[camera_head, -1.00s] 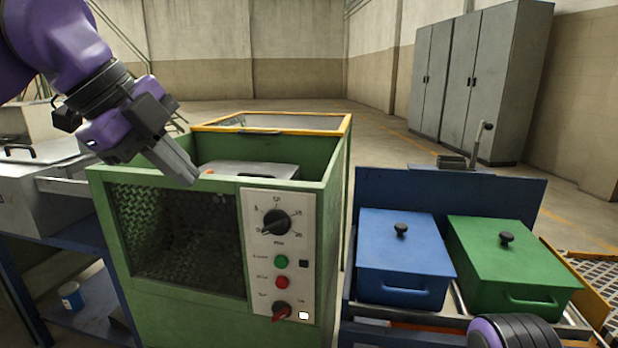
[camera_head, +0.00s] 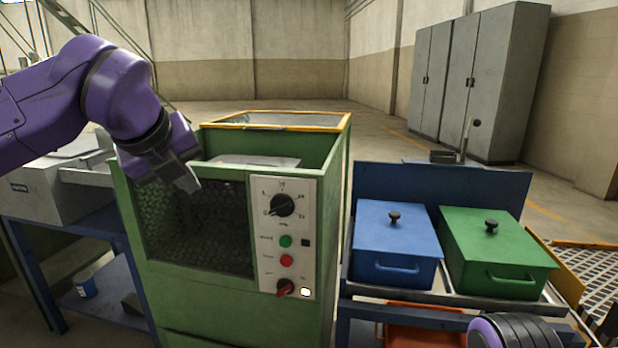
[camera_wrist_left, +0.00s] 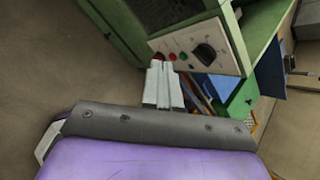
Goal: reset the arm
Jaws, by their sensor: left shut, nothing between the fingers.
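My left gripper (camera_head: 187,180) is shut and empty. In the head view it hangs in front of the upper left part of the green furnace cabinet (camera_head: 200,307), near its mesh window. In the left wrist view the shut fingers (camera_wrist_left: 162,85) show at the centre, with the furnace's control panel (camera_wrist_left: 207,48) beyond them. I cannot tell whether the gripper touches the cabinet. The right gripper is not in view; a purple and black part of my own body shows at the bottom right of the head view.
The control panel (camera_head: 287,212) has a black dial, green and red buttons and a red knob. To the right stand a blue lidded box (camera_head: 395,245) and a green lidded box (camera_head: 495,250). A grey machine (camera_head: 60,185) stands on a blue bench at left. Grey cabinets (camera_head: 490,80) stand behind.

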